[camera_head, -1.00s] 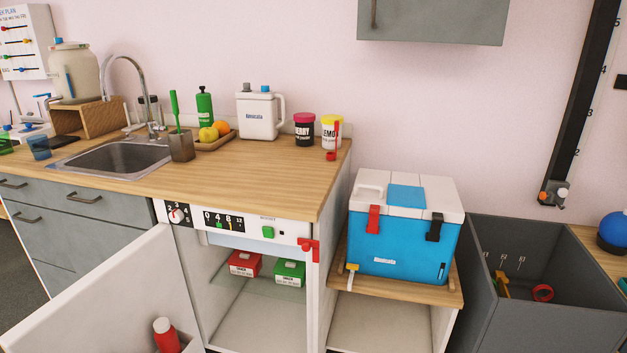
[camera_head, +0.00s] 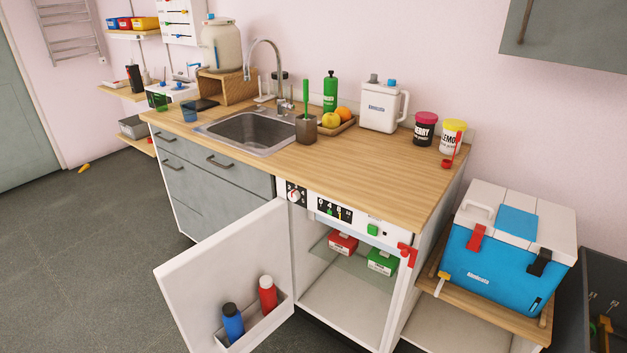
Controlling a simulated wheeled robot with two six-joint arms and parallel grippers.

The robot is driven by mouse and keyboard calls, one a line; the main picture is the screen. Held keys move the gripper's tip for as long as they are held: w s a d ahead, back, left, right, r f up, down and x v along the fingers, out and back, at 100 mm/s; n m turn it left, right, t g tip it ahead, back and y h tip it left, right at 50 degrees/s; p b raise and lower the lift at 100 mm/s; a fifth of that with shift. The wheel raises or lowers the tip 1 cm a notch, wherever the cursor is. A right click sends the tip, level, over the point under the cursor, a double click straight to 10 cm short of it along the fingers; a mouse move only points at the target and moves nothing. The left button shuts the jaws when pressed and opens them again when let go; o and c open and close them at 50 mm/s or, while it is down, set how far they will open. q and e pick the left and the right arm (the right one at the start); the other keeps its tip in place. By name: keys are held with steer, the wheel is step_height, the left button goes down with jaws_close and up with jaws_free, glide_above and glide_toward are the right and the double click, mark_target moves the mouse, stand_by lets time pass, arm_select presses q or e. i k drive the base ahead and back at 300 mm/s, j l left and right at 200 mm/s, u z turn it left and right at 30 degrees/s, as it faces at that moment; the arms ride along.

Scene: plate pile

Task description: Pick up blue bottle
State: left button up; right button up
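The blue bottle (camera_head: 232,323) has a dark cap and stands upright in a white door bin (camera_head: 262,328). The bin is on the inner side of the open white cabinet door (camera_head: 215,275), low in the head view. A red bottle (camera_head: 268,295) with a light cap stands in the same bin, just right of the blue one. The bin's front wall hides the lower part of the bottles. Neither of my grippers shows in the head view.
The wooden counter (camera_head: 385,165) with a sink (camera_head: 250,132) stands above. A blue cooler (camera_head: 500,262) sits on a low shelf at right.

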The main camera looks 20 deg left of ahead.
mark_target(234, 327)
steer(key=i+j, duration=0.1)
steer(key=j, duration=0.5)
steer(key=i+j, duration=0.1)
steer(key=j, duration=0.55)
steer(key=i+j, duration=0.1)
steer(key=j, duration=0.5)
steer(key=i+j, duration=0.1)
steer(key=j, duration=0.5)
steer(key=i+j, duration=0.1)
steer(key=j, duration=0.5)
steer(key=i+j, duration=0.1)
steer(key=j, duration=0.55)
steer(key=i+j, duration=0.1)
steer(key=j, duration=0.5)
steer(key=j+z, duration=0.25)
steer(key=z, duration=0.25)
steer(key=j+z, duration=0.25)
steer(key=z, duration=0.2)
steer(key=j+z, duration=0.25)
steer(key=z, duration=0.25)
steer(key=l+u, duration=0.45)
steer(key=l, duration=0.75)
